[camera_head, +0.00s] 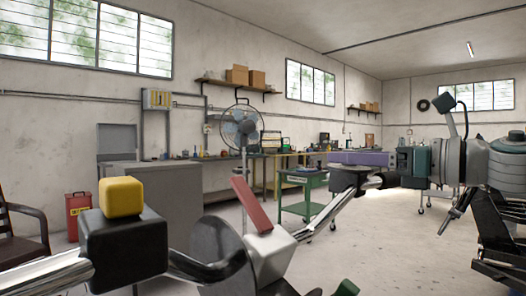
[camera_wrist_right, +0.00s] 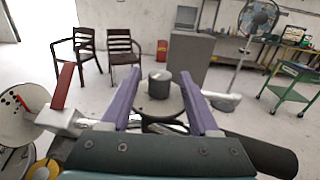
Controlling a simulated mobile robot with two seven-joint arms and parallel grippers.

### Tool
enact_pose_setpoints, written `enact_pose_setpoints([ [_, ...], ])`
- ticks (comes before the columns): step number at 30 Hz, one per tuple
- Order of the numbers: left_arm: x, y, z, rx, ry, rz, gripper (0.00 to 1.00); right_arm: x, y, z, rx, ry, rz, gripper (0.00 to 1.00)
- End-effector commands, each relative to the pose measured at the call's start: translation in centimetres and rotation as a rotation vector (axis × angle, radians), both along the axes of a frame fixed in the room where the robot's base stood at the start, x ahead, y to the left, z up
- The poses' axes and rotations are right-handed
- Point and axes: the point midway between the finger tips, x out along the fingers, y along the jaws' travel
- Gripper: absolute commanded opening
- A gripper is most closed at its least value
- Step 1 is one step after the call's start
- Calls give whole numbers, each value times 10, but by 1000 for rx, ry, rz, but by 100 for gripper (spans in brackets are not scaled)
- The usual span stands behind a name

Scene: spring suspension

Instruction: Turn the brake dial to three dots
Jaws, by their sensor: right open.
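My right gripper (camera_head: 350,158) comes in from the right in the head view, its purple fingers near a dark fitting (camera_head: 350,180) on the slanted metal bar. In the right wrist view its two purple fingers (camera_wrist_right: 160,76) are open, with a dark grey round knob (camera_wrist_right: 158,84) on a wider round base showing between them. Whether the fingers touch the knob cannot be told. A pale disc with dark and red dots (camera_wrist_right: 14,114) shows at the left edge. Which of these is the brake dial is unclear, and I cannot read its setting. My left gripper is not in view.
The mechanism fills the foreground: a black block with a yellow cube (camera_head: 121,197), a silver block with a red lever (camera_head: 251,206), and a dark disc (camera_head: 218,250). Behind stand a fan (camera_head: 241,128), a green cart (camera_head: 303,180) and a grey cabinet (camera_head: 180,190). Open floor lies beyond.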

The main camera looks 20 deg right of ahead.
Motion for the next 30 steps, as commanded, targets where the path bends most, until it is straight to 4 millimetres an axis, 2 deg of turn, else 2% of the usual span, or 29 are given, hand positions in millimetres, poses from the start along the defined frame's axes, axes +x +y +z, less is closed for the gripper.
enact_pose_setpoints([
  [11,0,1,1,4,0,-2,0,3,2,0,-1,0,1,61],
  [27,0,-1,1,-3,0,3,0,3,2,0,-1,0,1,0],
  [30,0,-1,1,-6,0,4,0,3,2,0,-1,0,1,0],
])
